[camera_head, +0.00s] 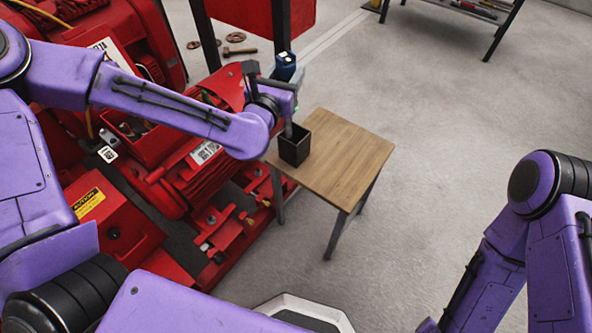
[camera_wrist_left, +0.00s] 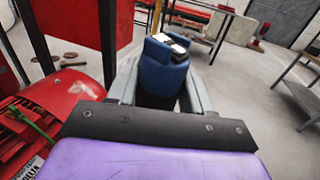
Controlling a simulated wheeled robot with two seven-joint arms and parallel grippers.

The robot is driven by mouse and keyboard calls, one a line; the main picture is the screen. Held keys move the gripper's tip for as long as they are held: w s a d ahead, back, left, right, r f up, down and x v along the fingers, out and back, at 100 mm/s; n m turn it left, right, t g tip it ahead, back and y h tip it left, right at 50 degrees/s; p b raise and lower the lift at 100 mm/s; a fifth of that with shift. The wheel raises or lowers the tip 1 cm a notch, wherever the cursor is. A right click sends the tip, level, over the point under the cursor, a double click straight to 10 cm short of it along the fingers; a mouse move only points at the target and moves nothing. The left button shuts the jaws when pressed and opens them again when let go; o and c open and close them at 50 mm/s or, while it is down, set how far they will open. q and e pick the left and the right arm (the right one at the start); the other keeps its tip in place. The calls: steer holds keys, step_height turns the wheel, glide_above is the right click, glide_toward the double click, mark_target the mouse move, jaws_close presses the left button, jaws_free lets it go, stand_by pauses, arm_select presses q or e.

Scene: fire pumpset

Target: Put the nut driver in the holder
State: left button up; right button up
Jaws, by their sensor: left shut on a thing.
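The nut driver has a blue handle (camera_head: 285,62). My left gripper (camera_head: 284,84) is shut on this handle, and the blue handle fills the space between the fingers in the left wrist view (camera_wrist_left: 163,76). The holder is a small, dark, open-topped box (camera_head: 294,146) near the left corner of a wooden table. My left gripper is above the holder. A grey shaft-like part reaches down toward its opening, but I cannot tell whether the tip is inside. My right arm is at the lower right, with its gripper out of view.
The wooden table (camera_head: 345,160) is otherwise bare. A red pump set (camera_head: 175,185) stands close to its left, under my left arm. A rack with tools (camera_head: 470,10) is at the far right. Grey floor is clear to the right.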

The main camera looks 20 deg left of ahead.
arm_select(q)
steer(key=w+d+f+b, duration=0.1)
steer(key=b, duration=0.2)
steer(key=shift+w+d+m+h+b, duration=0.15)
steer(key=shift+m+h+b, duration=0.2)
steer(key=shift+m+h, duration=0.05)
steer(key=shift+w+f, duration=0.1)
steer(key=shift+f, duration=0.25)
step_height(320, 180, down, 9)
steer(key=b, duration=0.3)
arm_select(e)
step_height(320, 180, down, 9)
steer(key=shift+r, duration=0.15)
steer(key=shift+s, duration=0.1)
